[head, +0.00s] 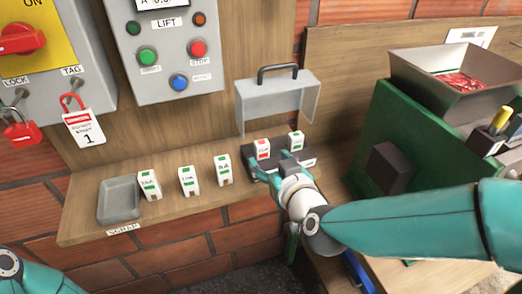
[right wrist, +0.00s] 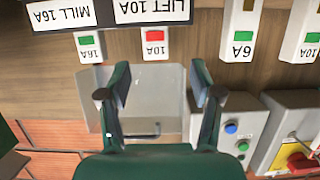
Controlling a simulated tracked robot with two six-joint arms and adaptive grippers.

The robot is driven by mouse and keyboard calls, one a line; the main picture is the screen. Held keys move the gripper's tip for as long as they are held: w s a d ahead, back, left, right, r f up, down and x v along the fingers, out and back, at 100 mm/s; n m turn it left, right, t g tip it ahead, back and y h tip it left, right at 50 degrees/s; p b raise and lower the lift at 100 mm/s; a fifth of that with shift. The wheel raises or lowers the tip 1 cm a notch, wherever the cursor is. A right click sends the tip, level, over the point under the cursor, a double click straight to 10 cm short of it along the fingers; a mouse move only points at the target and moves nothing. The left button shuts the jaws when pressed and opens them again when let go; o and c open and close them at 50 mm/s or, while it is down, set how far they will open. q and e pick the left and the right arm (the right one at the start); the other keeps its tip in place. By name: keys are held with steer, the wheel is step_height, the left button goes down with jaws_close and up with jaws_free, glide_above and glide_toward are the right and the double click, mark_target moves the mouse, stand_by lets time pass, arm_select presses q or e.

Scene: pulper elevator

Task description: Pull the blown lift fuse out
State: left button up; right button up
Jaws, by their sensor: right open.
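The lift fuse (head: 262,148), white with a red window, stands upright in the black fuse holder (head: 305,158). In the right wrist view the lift fuse (right wrist: 155,42) appears beside the label "LIFT 10A". The mill fuse (head: 295,140), with a green window, stands in the same holder; the wrist view also shows this mill fuse (right wrist: 90,46). My right gripper (head: 269,164) is open at the holder, just in front of the lift fuse. In the wrist view its fingers (right wrist: 160,88) are spread, with nothing gripped. My left gripper is out of view.
A clear cover (head: 275,100) with a black handle is raised behind the holder. Spare fuses 6A (head: 222,170), 10A (head: 188,180) and 16A (head: 149,186) stand on the shelf, left of the holder. A grey scrap tray (head: 118,199) lies further left. A green machine (head: 350,130) is right.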

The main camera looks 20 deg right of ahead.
mark_target(263, 151)
steer(key=x, duration=0.3)
steer(key=shift+d+p+x, duration=0.15)
steer(key=shift+x, duration=1.15)
steer(key=shift+d+p+x, duration=0.15)
steer(key=shift+x, duration=1.1)
steer(key=shift+f, duration=0.15)
steer(key=shift+c, duration=0.3)
jaws_close()
